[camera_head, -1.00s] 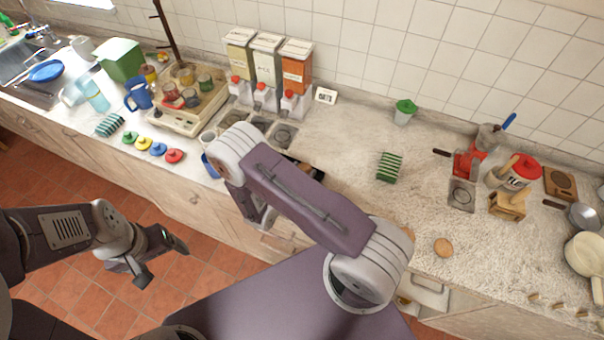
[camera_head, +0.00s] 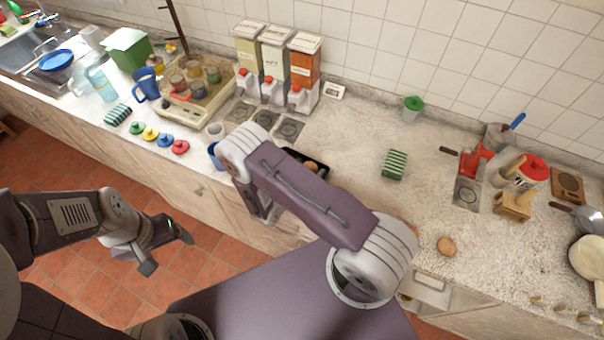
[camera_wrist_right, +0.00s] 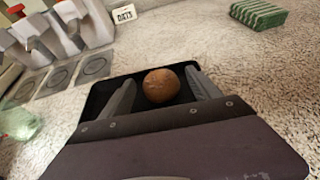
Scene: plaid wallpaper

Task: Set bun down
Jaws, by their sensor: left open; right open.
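A round brown bun (camera_wrist_right: 161,86) lies in a black tray (camera_wrist_right: 98,98) in the right wrist view. In the head view the bun (camera_head: 312,166) and part of the tray (camera_head: 322,181) show just behind my right arm, which hides the rest. My right gripper (camera_wrist_right: 160,77) is open, with one finger on each side of the bun; whether either finger touches it I cannot tell. In the head view my right gripper is mostly hidden by its own arm. My left gripper (camera_head: 168,252) is open and empty over the floor, in front of the counter.
A green striped sponge (camera_head: 395,165) lies behind the tray. Three dispensers (camera_head: 275,65) stand at the back. The counter between sponge and right-hand utensils is clear.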

